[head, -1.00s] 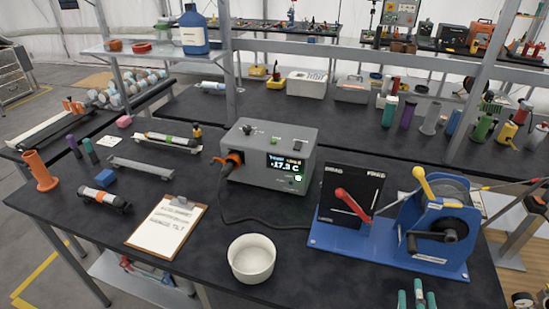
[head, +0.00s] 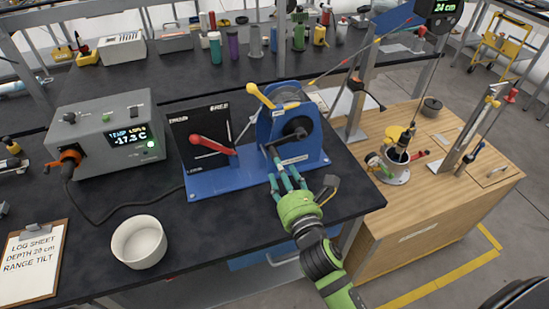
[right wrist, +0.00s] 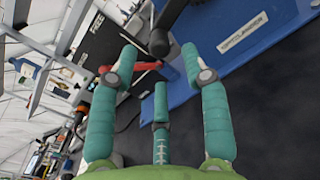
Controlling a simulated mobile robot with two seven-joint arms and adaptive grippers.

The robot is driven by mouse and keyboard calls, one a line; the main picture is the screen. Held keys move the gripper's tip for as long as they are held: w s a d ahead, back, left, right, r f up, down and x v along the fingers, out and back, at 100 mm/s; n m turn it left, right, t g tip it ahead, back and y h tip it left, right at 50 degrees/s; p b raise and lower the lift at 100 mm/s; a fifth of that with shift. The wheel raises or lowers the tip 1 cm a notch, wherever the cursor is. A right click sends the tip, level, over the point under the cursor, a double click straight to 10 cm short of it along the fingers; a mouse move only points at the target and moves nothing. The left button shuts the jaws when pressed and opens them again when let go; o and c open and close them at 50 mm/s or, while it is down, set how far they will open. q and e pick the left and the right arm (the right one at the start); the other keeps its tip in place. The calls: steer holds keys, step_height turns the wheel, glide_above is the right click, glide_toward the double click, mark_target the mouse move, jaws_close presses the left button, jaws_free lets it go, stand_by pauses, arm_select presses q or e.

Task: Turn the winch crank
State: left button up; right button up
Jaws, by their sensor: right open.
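The winch (head: 283,120) is a blue frame with a drum, on a blue base plate (head: 215,182) at the table's edge. Its black crank (head: 294,136) faces me, and a yellow lever (head: 258,95) rises at its left. My right gripper (head: 286,181) is open and empty, its teal fingers just in front of the base plate, below the crank. In the right wrist view the open fingers (right wrist: 160,85) are spread; part of the black crank (right wrist: 163,35) and the blue base (right wrist: 270,50) lie beyond them. I cannot tell whether a fingertip touches anything. My left gripper is not in view.
A black panel with a red lever (head: 210,143) stands left of the winch on the same plate. A white bowl (head: 138,242) and a grey display box (head: 110,140) are further left. A wooden bench (head: 440,185) stands at the right. A line runs up right from the winch.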

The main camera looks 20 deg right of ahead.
steer(key=w+p, duration=0.1)
steer(key=w, duration=0.4)
steer(key=shift+w, duration=0.25)
jaws_close()
